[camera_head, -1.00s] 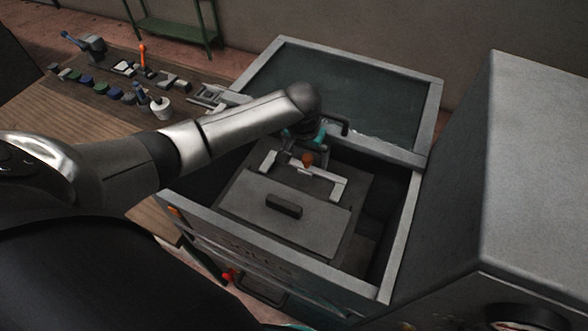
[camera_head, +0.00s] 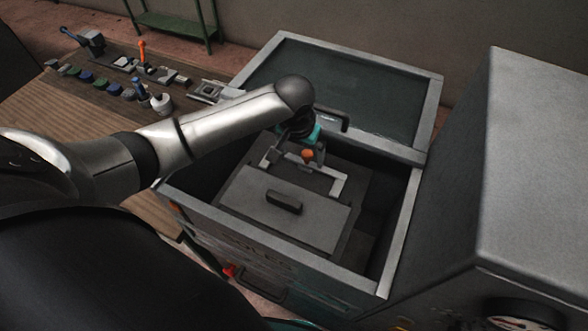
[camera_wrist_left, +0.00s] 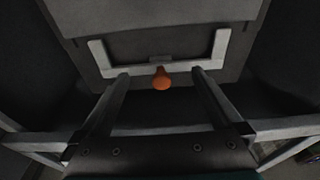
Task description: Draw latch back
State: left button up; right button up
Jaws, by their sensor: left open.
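The latch has an orange knob (camera_head: 307,155), which also shows in the left wrist view (camera_wrist_left: 162,79). It sits at the middle of a pale U-shaped bar (camera_head: 336,187) on a grey plate (camera_head: 245,190) inside an open-topped box. My left gripper (camera_head: 298,150) reaches down into the box over the bar. In the left wrist view its two open fingers (camera_wrist_left: 160,90) stand to either side of the knob, with gaps between them and it. Whether the fingers touch the bar cannot be told. My right gripper is not in view.
The box (camera_head: 400,240) has raised walls around the plate. A black handle (camera_head: 284,202) stands on the plate. A glass-like panel (camera_head: 335,80) with a dark handle lies behind. A large grey cabinet (camera_head: 530,170) stands close on the right. Several small items lie on the wooden bench (camera_head: 60,120).

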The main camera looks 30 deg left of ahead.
pick_arm(q)
jog(key=shift+s+r, duration=0.3)
jog(key=shift+s, duration=0.35)
jog(key=shift+r, duration=1.5)
jog(key=shift+w, duration=0.1)
